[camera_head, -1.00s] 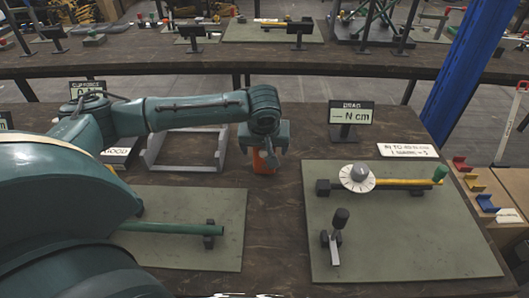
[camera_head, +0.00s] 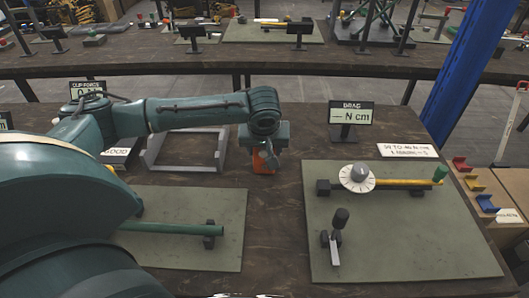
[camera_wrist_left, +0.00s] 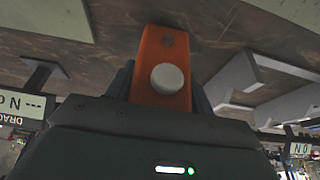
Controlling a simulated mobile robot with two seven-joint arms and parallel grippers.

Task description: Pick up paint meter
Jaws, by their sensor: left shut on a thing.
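The paint meter appears as a small orange block (camera_head: 262,162) on the dark table, between the grey frame and the right-hand green mat. The fingers (camera_wrist_left: 160,88) also show in the left wrist view. I cannot tell whether the block's bottom touches the table. My right gripper is not in view.
A grey open frame (camera_head: 190,167) stands left of the gripper. A "DRAG" display (camera_head: 350,115) stands behind the right mat (camera_head: 400,250), which bears a dial with a yellow rod (camera_head: 405,182). A left mat (camera_head: 180,255) bears a green rod (camera_head: 170,228). Bare table lies between the mats.

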